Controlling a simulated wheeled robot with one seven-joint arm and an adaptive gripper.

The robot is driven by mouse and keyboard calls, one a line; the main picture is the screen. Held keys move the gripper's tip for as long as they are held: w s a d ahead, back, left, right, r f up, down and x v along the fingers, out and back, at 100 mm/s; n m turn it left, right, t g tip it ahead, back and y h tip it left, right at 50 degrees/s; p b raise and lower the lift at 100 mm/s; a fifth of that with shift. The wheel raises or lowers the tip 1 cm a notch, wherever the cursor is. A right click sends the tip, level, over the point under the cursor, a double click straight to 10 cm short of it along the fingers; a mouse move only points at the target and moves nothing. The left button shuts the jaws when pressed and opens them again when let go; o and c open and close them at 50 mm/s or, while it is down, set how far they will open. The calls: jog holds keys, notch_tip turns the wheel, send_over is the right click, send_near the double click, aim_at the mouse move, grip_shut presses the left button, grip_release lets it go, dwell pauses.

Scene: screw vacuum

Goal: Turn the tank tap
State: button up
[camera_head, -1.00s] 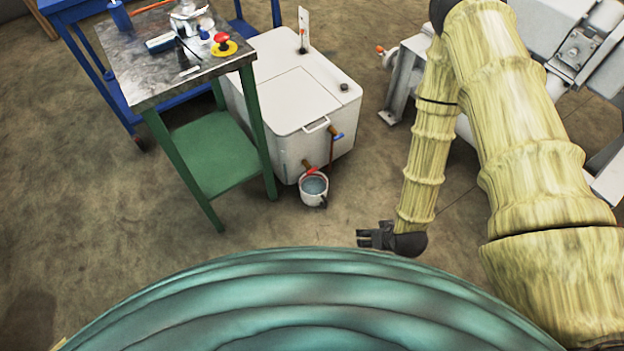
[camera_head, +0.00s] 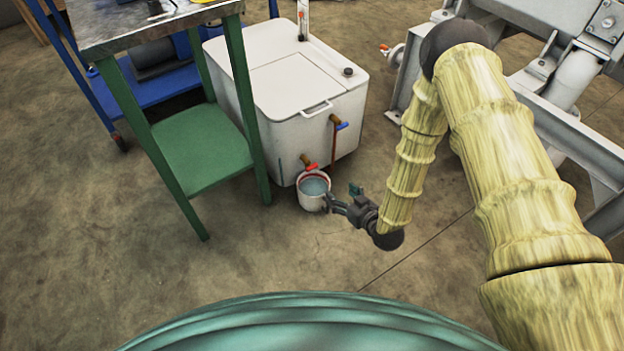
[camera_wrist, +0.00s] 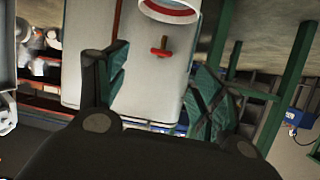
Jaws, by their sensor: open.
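The white tank (camera_head: 285,105) stands on the floor in the head view. A brass tap with a red handle (camera_head: 311,167) is low on its front, and a tap with a blue handle (camera_head: 341,126) is higher at the right. A white bucket of water (camera_head: 313,190) stands under the red-handled tap. My gripper (camera_head: 339,200) is open, just right of the bucket in the picture. In the wrist view, the red handle (camera_wrist: 160,50) shows between the open fingers (camera_wrist: 156,68), apart from them, with the bucket (camera_wrist: 170,12) above it in the picture. I see no contact with a tap.
A green-legged metal table (camera_head: 160,24) with a green lower shelf (camera_head: 200,148) stands left of the tank. A blue cart (camera_head: 160,92) is behind it. Grey machinery (camera_head: 560,95) stands at the right. The floor (camera_head: 260,250) in front of the bucket is clear.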

aim_at(312, 168)
jog(key=w+a+f+t+y+b, duration=0.1)
jog(key=w+b, duration=0.1)
jog(key=b, duration=0.1)
jog(key=w+a+f+n+y+b, duration=0.1)
jog(key=w+f+b, duration=0.1)
jog(key=b, duration=0.1)
jog(key=w+a+f+t+y+b, duration=0.1)
jog(key=w+f+b, duration=0.1)
jog(key=b, duration=0.1)
jog(key=shift+w+a+n+t, duration=0.25)
jog(key=shift+a+n+t, duration=0.05)
jog(key=shift+n, duration=0.1)
jog(key=shift+r+b+x, duration=0.15)
jog(key=shift+b+x, duration=1.35)
jog(key=shift+x, duration=1.25)
jog(key=shift+r+b+x, duration=0.1)
jog(key=shift+b+x, duration=1.35)
jog(key=shift+x, duration=1.3)
jog(key=c, duration=1)
jog(key=shift+c, duration=0.2)
